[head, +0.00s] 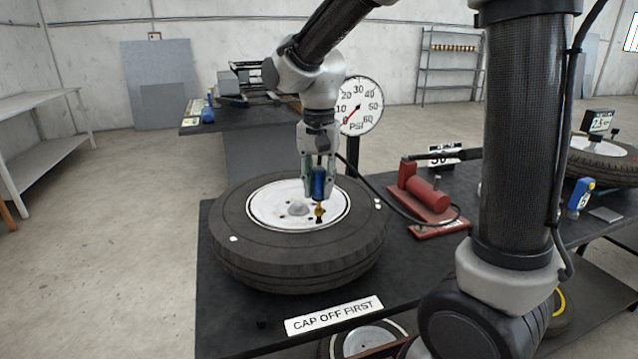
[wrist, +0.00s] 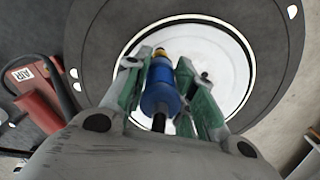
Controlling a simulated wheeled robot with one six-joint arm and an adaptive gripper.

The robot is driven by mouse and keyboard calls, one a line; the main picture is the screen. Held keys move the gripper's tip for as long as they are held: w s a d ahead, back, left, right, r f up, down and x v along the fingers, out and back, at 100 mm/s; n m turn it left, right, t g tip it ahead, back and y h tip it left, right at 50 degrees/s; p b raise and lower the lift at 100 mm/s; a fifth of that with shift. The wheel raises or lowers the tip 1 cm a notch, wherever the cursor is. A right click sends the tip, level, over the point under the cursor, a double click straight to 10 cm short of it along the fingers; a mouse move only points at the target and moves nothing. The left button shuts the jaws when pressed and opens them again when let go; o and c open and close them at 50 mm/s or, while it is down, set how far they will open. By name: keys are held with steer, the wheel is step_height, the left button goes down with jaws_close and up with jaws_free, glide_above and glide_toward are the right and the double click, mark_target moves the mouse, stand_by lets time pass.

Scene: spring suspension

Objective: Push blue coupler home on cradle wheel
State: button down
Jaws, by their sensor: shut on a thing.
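The blue coupler (head: 318,184) is held upright between the green-padded fingers of my gripper (head: 319,178), above the right part of the white wheel disc. The coupler also shows in the wrist view (wrist: 160,88), with a brass end (wrist: 160,53) pointing toward the wheel. In the head view a brass piece (head: 319,209) shows right under the coupler, at the wheel. I cannot tell whether the coupler is fully seated on the valve. The cradle wheel (head: 300,258) is a black tyre with a white disc (head: 268,207), lying flat on the dark table.
A red pump (head: 428,192) with a black hose stands right of the wheel. A round PSI gauge (head: 359,106) stands behind it. A "CAP OFF FIRST" sign (head: 334,316) is at the table's front. Another wheel (head: 600,160) lies at far right, near a blue-and-yellow device (head: 581,195).

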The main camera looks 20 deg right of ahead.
mark_target(319, 165)
steer(key=shift+f, duration=1.1)
steer(key=c, duration=1.1)
jaws_free()
steer(key=shift+r, duration=3.45)
